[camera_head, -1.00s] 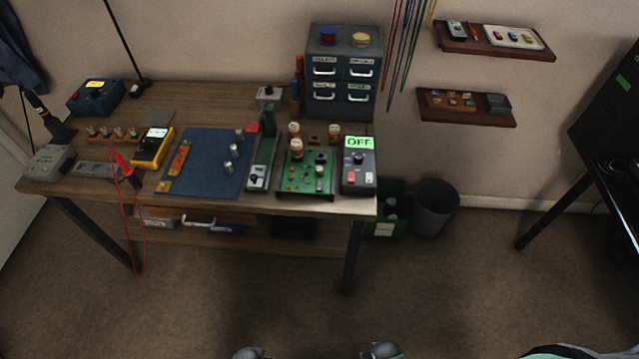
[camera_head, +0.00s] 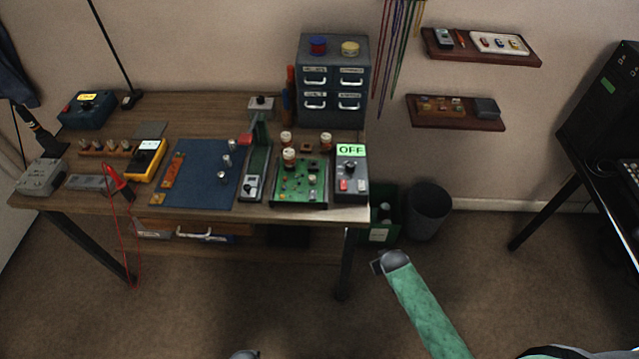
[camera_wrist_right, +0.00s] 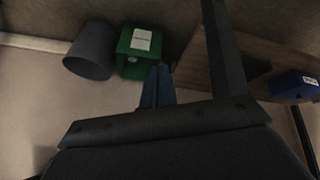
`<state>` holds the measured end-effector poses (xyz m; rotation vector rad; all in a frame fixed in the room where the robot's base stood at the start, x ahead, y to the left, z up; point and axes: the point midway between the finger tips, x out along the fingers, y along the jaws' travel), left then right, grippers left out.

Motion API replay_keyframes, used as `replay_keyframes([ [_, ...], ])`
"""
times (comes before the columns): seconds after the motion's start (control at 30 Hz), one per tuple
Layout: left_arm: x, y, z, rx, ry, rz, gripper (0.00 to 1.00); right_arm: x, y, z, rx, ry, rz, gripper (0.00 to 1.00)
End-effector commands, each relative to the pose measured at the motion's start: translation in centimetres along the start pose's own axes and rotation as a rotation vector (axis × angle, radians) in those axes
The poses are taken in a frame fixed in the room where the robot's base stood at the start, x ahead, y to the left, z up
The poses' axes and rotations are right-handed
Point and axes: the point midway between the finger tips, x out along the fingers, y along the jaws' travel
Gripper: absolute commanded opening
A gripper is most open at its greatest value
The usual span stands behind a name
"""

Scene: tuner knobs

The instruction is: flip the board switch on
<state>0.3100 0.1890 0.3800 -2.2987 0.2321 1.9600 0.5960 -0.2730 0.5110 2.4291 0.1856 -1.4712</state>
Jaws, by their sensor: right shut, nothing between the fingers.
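The green circuit board (camera_head: 302,184) lies near the front right of the workbench, carrying several cylindrical parts. A small toggle on it is too small to tell its position. A grey box (camera_head: 351,173) stands just right of the board, its green display (camera_head: 351,150) reading OFF. My right arm (camera_head: 425,308) reaches up in front of the bench, below and right of the board, apart from it. My right gripper (camera_wrist_right: 157,84) shows in the wrist view as two closed blue fingers, empty, near the bench leg.
A green crate (camera_head: 382,229) and a dark bin (camera_head: 429,211) stand on the floor right of the bench leg (camera_head: 346,262). Open floor lies before the bench.

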Motion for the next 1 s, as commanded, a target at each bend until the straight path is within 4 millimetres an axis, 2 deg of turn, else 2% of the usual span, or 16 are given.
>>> replay_keyframes([
  [0.03,-0.1,-0.1,-0.1,0.0,-0.002,-0.001,0.5,-0.8,1.8,-3.0,-0.016,0.033,0.016,0.0],
  [0.2,0.2,-0.2,0.1,0.001,-0.012,-0.003,0.5,-3.6,6.0,-11.4,-0.057,0.132,0.044,0.0],
  [0.37,0.6,-0.4,0.3,0.002,-0.02,-0.005,0.5,-7.3,9.2,-18.9,-0.089,0.222,0.049,0.0],
  [0.5,1.0,-0.5,0.7,0.003,-0.027,-0.007,0.5,-11.3,11.2,-25.0,-0.118,0.294,0.037,0.0],
  [0.67,1.6,-0.7,1.3,0.004,-0.035,-0.009,0.5,-16.7,12.5,-31.0,-0.169,0.366,0.003,0.0],
  [0.8,2.4,-0.9,1.9,0.005,-0.039,-0.012,0.5,-22.0,12.6,-35.3,-0.239,0.419,-0.051,0.0],
  [0.9,3.1,-1.0,2.6,0.007,-0.043,-0.014,0.5,-26.2,11.6,-37.3,-0.311,0.445,-0.114,0.0],
  [1.0,3.9,-1.2,3.4,0.008,-0.044,-0.016,0.5,-29.8,9.5,-37.7,-0.394,0.452,-0.198,0.0],
])
